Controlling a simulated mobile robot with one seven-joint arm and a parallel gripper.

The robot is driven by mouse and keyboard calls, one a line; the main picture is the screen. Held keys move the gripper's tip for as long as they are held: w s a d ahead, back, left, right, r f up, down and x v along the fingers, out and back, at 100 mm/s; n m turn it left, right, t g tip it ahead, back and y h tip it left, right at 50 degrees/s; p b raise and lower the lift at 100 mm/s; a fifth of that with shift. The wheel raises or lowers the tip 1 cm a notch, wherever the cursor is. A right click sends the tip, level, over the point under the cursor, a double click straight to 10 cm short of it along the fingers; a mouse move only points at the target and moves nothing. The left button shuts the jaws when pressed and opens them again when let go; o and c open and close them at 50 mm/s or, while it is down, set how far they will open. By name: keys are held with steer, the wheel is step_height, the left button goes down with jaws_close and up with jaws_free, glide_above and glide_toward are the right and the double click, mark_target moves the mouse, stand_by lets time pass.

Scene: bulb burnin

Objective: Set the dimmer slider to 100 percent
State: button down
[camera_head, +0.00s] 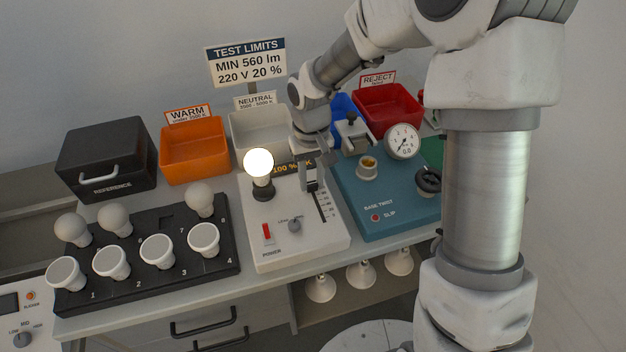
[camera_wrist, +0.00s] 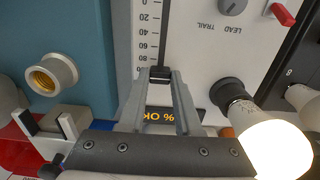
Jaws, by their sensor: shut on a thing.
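The dimmer slider's dark knob (camera_wrist: 160,75) sits between my gripper's fingertips (camera_wrist: 160,80) in the wrist view, at the far end of its slot, past the 80 mark. In the head view my gripper (camera_head: 311,186) reaches down to the upper end of the slider scale (camera_head: 322,206) and mostly hides the knob. The white test panel (camera_head: 280,240) has a dark display (camera_head: 284,169) that reads 100 %, partly covered; in the wrist view its visible part reads "% OK". A bulb (camera_head: 258,163) glows brightly in the panel's socket.
A black rack (camera_head: 150,270) with several bulbs stands at left. A teal base-twist unit (camera_head: 390,205) with a gauge (camera_head: 402,141) stands at right. Behind are a black reference case (camera_head: 107,160), an orange bin (camera_head: 194,150), a white bin (camera_head: 240,130) and a red bin (camera_head: 388,108).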

mark_target(312, 182)
steer(key=c, duration=0.6)
jaws_free()
steer(key=shift+w+a, duration=0.1)
steer(key=shift+w, duration=0.2)
step_height(312, 182, up, 18)
steer(key=p, duration=0.3)
steer(key=shift+f, duration=0.2)
steer(key=shift+s, duration=0.1)
steer(key=s+d+r+m+t+p, duration=0.1)
steer(key=s+d+r+t, duration=0.1)
steer(key=s, duration=0.4)
steer(key=s+d+r+m+t+p, duration=0.1)
steer(key=s+d+r, duration=0.4)
steer(key=s+d, duration=0.1)
steer(key=s+d+r+m+t+p, duration=0.1)
steer(key=s+d+r+t+p, duration=0.1)
steer(key=s+d, duration=0.3)
steer(key=s+r, duration=0.1)
steer(key=s, duration=0.1)
steer(key=shift+s+r+t, duration=0.3)
steer(key=shift+s, duration=0.05)
